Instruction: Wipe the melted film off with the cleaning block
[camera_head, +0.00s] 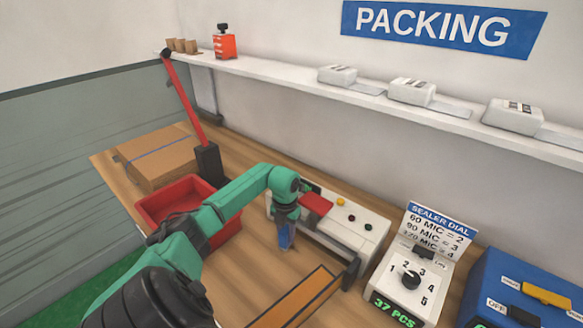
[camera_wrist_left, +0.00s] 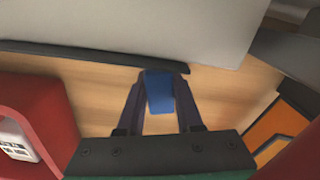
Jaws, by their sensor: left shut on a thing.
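My left gripper (camera_head: 285,232) points down in front of the white sealer (camera_head: 355,228) in the head view. It is shut on a blue block (camera_head: 286,241), the likely cleaning block. The wrist view shows the block (camera_wrist_left: 159,92) between the two dark fingers, its far end near a dark strip (camera_wrist_left: 90,53) along the white machine's edge. I cannot tell whether the block touches that strip. The sealer has a red part and several small coloured buttons on top, partly behind my arm. No melted film can be made out. My right gripper is out of view.
A red bin (camera_head: 229,232) stands left of the gripper, with a cardboard box (camera_head: 158,157) behind it. An orange dark-edged panel (camera_head: 296,301) lies in front. A dial unit (camera_head: 408,282) and blue machine (camera_head: 520,292) stand right. A red lever (camera_head: 184,100) rises at the back left.

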